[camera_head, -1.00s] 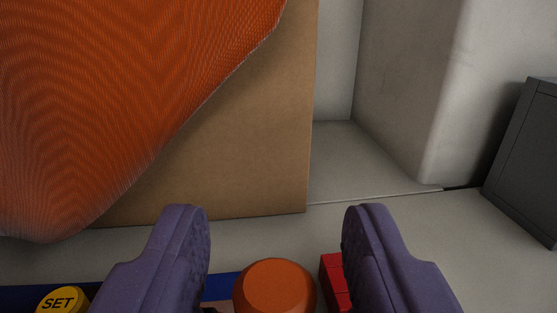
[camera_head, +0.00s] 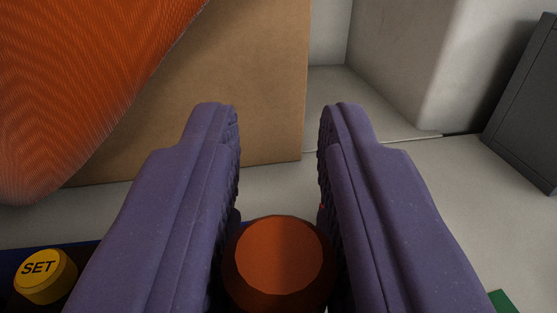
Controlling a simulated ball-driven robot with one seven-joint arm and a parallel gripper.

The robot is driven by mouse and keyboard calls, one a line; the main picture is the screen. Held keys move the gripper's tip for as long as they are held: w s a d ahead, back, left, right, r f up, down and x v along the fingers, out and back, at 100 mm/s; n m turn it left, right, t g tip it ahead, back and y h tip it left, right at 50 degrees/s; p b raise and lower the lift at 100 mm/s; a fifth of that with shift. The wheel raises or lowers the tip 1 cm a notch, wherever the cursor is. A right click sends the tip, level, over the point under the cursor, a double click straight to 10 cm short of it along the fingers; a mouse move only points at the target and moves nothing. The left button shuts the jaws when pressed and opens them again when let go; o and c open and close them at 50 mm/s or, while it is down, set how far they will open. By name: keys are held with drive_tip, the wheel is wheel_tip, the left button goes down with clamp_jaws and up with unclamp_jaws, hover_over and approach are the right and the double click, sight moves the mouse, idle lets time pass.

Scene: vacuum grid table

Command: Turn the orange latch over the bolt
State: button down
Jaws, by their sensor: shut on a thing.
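The orange latch (camera_head: 279,258) shows as a round orange knob at the bottom middle of the view, seen nearly end-on. My gripper (camera_head: 280,165) has its two purple fingers on either side of the knob and is shut on it. The fingertips reach past the knob and stand apart from each other. The bolt is not visible; the knob and fingers cover what lies beneath.
A yellow SET button (camera_head: 45,276) sits at the lower left on a dark blue-edged panel. A large orange mesh shape (camera_head: 80,85) and a brown board (camera_head: 230,90) stand behind. A dark grey box (camera_head: 530,110) is at right. A green corner (camera_head: 503,302) shows lower right.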

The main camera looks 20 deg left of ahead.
drive_tip(key=m+h, duration=0.1)
drive_tip(key=t+h, duration=0.1)
drive_tip(key=shift+s+d+m+h+p, duration=0.2)
drive_tip(key=shift+s+m+h+p, duration=0.1)
drive_tip(key=shift+s+m+p, duration=0.1)
drive_tip(key=shift+s+d+m+t+h+b, duration=0.1)
drive_tip(key=shift+s+m+h+b, duration=0.15)
drive_tip(key=shift+m+h, duration=0.55)
drive_tip(key=shift+s+m+t+h+b, duration=0.1)
drive_tip(key=shift+s+m+h+b, duration=0.25)
drive_tip(key=shift+h, duration=0.7)
drive_tip(key=shift+s+d+m+t+h+b, duration=0.1)
drive_tip(key=shift+s+m+h, duration=0.05)
drive_tip(key=shift+m+h, duration=0.65)
drive_tip(key=c, duration=1)
unclamp_jaws()
drive_tip(key=s+p, duration=0.2)
drive_tip(key=s, duration=0.5)
drive_tip(key=shift+a+p, duration=0.15)
drive_tip(key=shift+p, duration=0.15)
drive_tip(key=shift+s, duration=0.4)
